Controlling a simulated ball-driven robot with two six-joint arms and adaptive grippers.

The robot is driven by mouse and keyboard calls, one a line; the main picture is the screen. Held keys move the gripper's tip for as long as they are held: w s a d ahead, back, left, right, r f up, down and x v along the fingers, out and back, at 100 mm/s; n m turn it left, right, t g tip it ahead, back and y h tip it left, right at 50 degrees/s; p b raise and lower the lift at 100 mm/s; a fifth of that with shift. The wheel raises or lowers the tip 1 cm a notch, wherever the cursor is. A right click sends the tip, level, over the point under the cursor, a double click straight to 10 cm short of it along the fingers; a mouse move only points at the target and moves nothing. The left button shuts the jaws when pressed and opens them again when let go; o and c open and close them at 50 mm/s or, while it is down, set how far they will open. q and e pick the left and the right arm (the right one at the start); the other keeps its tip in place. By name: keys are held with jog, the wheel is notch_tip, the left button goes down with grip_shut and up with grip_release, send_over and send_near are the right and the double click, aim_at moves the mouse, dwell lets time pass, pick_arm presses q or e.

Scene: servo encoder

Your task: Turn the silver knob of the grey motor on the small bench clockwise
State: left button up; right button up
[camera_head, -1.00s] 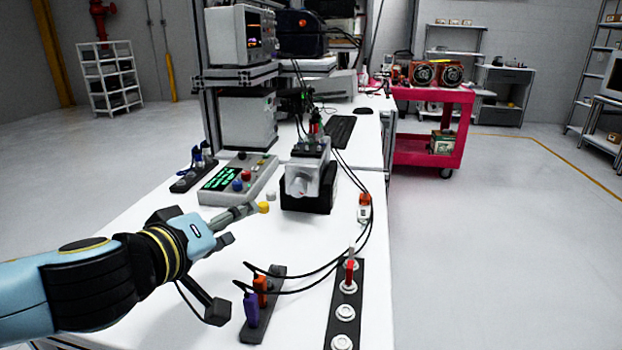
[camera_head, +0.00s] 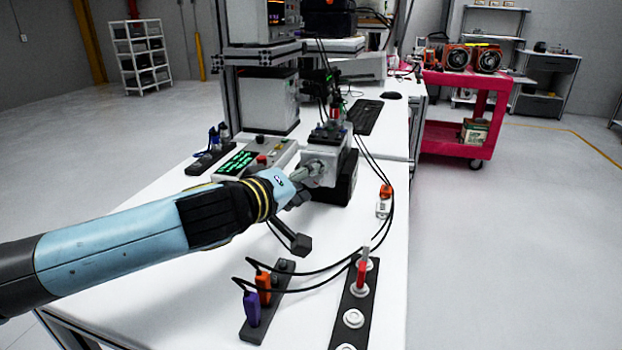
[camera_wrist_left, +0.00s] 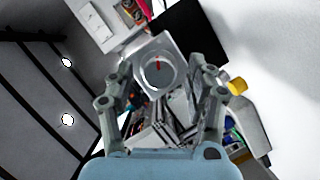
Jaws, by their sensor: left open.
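The grey motor (camera_head: 340,155) sits in a black mount on the white bench (camera_head: 190,290). Its silver knob (camera_wrist_left: 155,72) is round, with a red mark near its top, and faces my left wrist camera. My left gripper (camera_head: 312,174) is at the motor's front face, its fingers spread open. In the left wrist view the fingers (camera_wrist_left: 163,72) stand on either side of the knob. I cannot tell whether they touch it. In the head view the gripper partly covers the knob. My right gripper is in neither view.
A control box (camera_head: 265,155) with a green display stands left of the motor. Black cables loop from a strip with orange and purple plugs (camera_head: 252,308). A black strip with round sockets (camera_head: 353,318) lies at the front right. A red cart (camera_head: 455,110) stands beyond.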

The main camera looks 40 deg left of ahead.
pick_arm(q)
jog(key=shift+w+a+f, duration=0.1)
jog(key=shift+w, duration=0.5)
